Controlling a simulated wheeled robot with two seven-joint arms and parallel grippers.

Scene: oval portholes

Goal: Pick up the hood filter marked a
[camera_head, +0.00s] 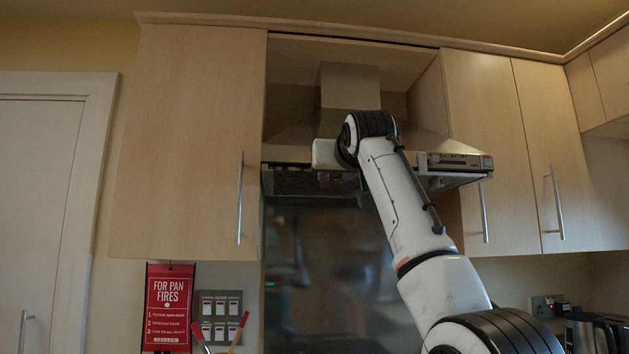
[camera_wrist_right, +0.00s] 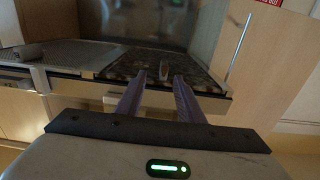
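The cooker hood (camera_head: 455,165) hangs between the wall cabinets. Its underside shows in the right wrist view, with a dark, mottled filter panel (camera_wrist_right: 115,66) in front of my fingers and a paler mesh filter panel (camera_wrist_right: 85,53) at left. I cannot read a mark "a" on either. My right gripper (camera_wrist_right: 160,78) is open, its two purple-grey fingers pointing at the dark panel. A small pale tab (camera_wrist_right: 164,70) shows between the fingertips; I cannot tell if they touch anything. In the head view my right arm's wrist covers part of the hood and its underside. My left gripper is out of view.
Wall cabinets (camera_head: 190,130) with long bar handles (camera_head: 240,198) flank the hood closely. A dark splashback (camera_head: 325,275) lies below. A red pan-fire sign (camera_head: 168,307) and switches (camera_head: 220,315) are at lower left. A kettle (camera_head: 588,335) stands at lower right.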

